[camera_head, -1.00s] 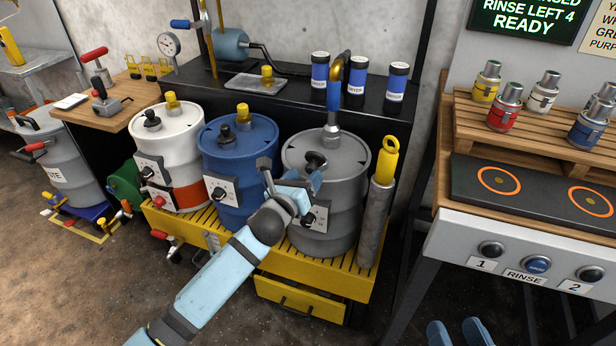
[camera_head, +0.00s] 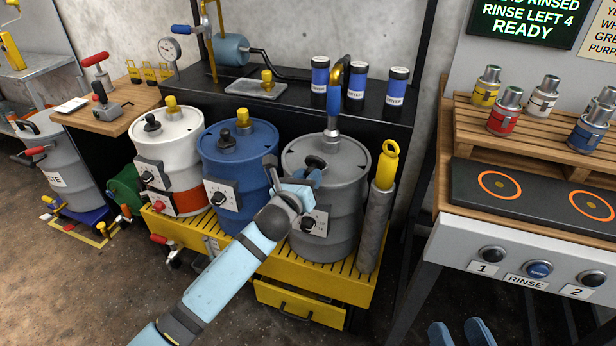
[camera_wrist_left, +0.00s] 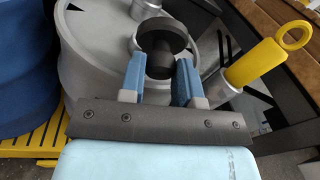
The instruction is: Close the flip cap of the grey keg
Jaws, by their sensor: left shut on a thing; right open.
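The grey keg (camera_head: 338,222) stands on the yellow platform, right of the blue drum. Its black flip cap (camera_head: 315,162) is on the near left of its lid and shows larger in the left wrist view (camera_wrist_left: 163,42). My left gripper (camera_head: 297,178) is at this cap. In the left wrist view its blue fingers (camera_wrist_left: 161,76) stand on both sides of the cap's dark lower part and are shut on it. I cannot tell the cap's exact tilt. My right gripper (camera_head: 458,335) shows only its two blue fingertips at the bottom edge, apart and empty.
A grey cylinder with a yellow ring handle (camera_head: 389,165) stands close on the right. The blue drum (camera_head: 235,160) is close on the left. The rinse bench (camera_head: 520,245) is further right.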

